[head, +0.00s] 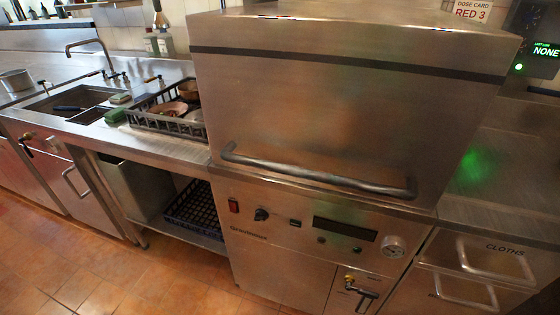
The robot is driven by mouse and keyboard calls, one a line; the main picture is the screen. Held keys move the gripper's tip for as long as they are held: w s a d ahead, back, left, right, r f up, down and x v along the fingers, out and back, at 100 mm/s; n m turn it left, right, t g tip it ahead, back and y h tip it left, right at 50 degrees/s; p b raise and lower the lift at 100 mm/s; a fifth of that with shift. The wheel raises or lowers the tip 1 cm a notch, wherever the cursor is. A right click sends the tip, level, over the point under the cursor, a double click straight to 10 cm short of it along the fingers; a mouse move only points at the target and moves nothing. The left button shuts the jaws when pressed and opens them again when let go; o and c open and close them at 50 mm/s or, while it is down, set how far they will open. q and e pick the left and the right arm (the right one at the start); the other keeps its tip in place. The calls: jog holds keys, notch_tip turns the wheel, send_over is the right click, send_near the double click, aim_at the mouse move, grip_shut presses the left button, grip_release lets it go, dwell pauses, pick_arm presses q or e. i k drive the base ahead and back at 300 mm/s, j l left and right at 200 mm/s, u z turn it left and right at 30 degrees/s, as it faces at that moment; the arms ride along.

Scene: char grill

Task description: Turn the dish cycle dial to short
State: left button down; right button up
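The dishwasher (340,110) is a large steel machine with its hood down and a bar handle (320,177) across the hood's lower edge. On its front panel, a small dark rotary dial (261,214) sits between a red rocker switch (233,205) and a small dark button or indicator (295,223). The dial's markings are too small to read, so its setting cannot be told. Neither of my grippers shows in the head view.
A dark display (345,229) and a round gauge (394,246) are right of the dial. A lever valve (361,291) is below. A dish rack (170,121) and sink (75,101) are at left, a drawer (490,262) marked CLOTHS at right. The tiled floor (150,280) in front looks clear.

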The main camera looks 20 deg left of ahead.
aim_at(261, 215)
jog(key=z, duration=1.25)
jog(key=j+u, duration=0.15)
jog(key=u, duration=0.2)
jog(key=k+j+u, duration=0.1)
jog(key=u, duration=0.3)
jog(key=j+u, duration=0.35)
jog(key=l, duration=0.1)
